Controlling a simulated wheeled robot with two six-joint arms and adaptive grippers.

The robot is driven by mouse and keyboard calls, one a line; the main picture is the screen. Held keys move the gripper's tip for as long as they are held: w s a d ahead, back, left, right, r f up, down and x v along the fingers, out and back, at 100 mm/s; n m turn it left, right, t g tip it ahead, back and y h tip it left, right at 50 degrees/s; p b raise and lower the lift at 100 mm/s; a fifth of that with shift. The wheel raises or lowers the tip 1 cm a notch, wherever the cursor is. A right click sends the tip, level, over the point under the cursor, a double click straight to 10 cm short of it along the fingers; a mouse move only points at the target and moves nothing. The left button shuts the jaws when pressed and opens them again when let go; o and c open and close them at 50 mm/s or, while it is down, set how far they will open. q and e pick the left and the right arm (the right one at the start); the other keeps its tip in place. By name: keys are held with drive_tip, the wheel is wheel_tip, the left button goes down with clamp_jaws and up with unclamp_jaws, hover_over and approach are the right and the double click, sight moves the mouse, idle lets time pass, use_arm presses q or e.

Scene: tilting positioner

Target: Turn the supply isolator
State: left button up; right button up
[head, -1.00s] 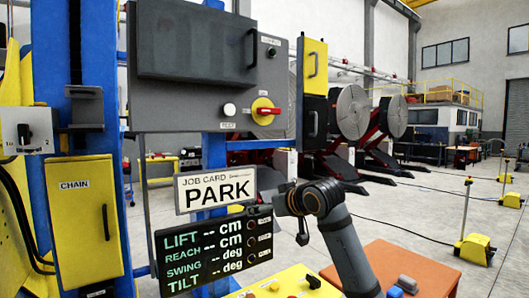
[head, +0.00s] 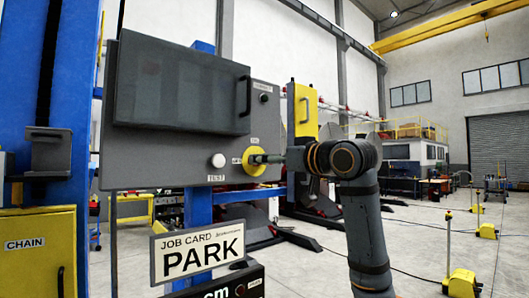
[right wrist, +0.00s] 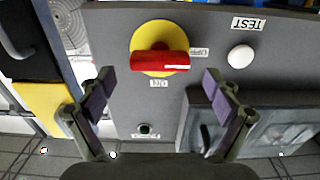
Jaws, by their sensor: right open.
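The supply isolator is a red handle (right wrist: 160,61) on a round yellow plate (right wrist: 150,37), mounted on a grey panel. In the right wrist view the handle lies level, with a white mark on its right half, towards the OFF label (right wrist: 199,52). The ON label (right wrist: 158,84) is below it. My right gripper (right wrist: 155,88) is open, its fingers spread wide below and either side of the handle, with nothing between them. In the head view the right gripper (head: 272,158) is in front of the yellow plate (head: 253,164) and hides most of the handle. My left gripper is out of view.
A white TEST button (head: 217,160) sits left of the isolator. A grey box with a black handle (head: 182,84) stands out from the panel (head: 150,170). A PARK job card (head: 198,250) hangs below. A yellow cabinet (head: 302,108) is to the right.

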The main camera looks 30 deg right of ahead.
drive_tip(key=shift+w+p, duration=0.35)
drive_tip(key=shift+w, duration=0.95)
drive_tip(key=c, duration=1.2)
